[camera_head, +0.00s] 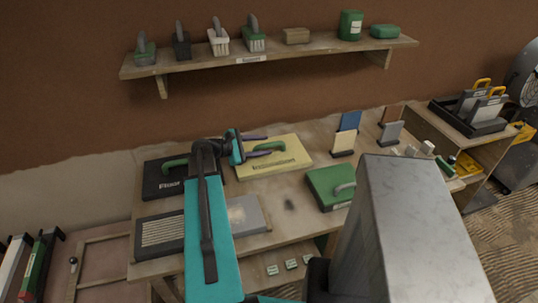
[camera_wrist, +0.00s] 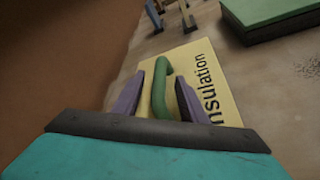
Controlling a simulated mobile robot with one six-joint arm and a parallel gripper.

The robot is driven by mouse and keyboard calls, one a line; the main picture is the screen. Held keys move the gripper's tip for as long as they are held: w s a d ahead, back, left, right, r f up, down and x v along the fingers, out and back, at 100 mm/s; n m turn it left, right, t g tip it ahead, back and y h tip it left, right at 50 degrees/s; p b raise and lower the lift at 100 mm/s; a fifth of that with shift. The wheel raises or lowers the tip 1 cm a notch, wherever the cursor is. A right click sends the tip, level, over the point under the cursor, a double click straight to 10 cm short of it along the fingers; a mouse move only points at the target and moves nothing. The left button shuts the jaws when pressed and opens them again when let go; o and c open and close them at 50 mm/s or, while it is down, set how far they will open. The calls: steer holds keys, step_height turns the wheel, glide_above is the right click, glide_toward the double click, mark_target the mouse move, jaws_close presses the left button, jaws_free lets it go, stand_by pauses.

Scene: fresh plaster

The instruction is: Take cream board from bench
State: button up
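The cream board (camera_head: 296,158), labelled with dark lettering, lies flat on the bench (camera_head: 287,225) toward the back. Its green handle (camera_head: 270,147) stands on its top face. In the wrist view the board (camera_wrist: 228,103) reads "nsulation", and the green handle (camera_wrist: 161,92) runs between my two purple fingers. My gripper (camera_head: 262,145) is at the handle, with its fingers apart on either side. A gap shows beside the handle, so it looks unclamped. Part of the lettering is hidden behind a finger in the wrist view.
A black board (camera_head: 160,186) with a green handle lies left of the cream board. A green case (camera_head: 322,185) lies to the right. A grey board (camera_head: 245,215) and a ribbed panel (camera_head: 160,232) lie in front. A shelf (camera_head: 290,48) with tools hangs above.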

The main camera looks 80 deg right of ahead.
steer(key=shift+p+x, duration=0.45)
steer(key=shift+x, duration=1.3)
steer(key=shift+c, duration=0.3)
jaws_close()
